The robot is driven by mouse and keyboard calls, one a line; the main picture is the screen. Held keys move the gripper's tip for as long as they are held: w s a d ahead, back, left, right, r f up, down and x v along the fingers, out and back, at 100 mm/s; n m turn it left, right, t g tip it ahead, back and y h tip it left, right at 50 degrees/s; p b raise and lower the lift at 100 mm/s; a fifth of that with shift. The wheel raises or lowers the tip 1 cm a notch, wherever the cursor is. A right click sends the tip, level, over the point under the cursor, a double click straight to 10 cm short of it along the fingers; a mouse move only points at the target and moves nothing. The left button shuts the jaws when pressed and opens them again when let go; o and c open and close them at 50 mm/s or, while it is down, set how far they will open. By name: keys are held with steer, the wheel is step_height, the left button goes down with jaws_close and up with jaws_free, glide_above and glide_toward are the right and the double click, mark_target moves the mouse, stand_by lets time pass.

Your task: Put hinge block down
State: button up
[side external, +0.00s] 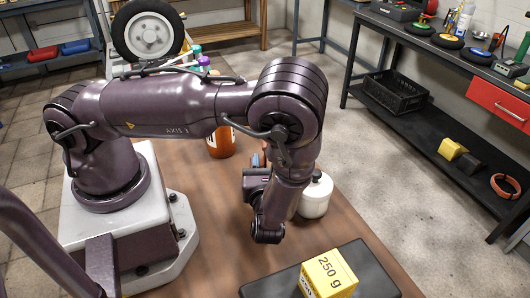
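My gripper (267,236) hangs low over the brown wooden table (190,268), left of a white rounded container (316,196). It is seen from behind my arm, and its fingertips cannot be made out. I cannot tell whether it is open or shut, or whether it holds anything. No hinge block can be clearly picked out; it may be hidden behind my wrist or gripper.
A yellow block marked 250 g (327,273) sits on a dark mat (375,272) at the table's front right. An orange bottle (221,142) stands behind my arm. A black workbench (440,45) with tools is at the right. Bare table lies left of the mat.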

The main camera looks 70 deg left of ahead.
steer(key=v, duration=0.8)
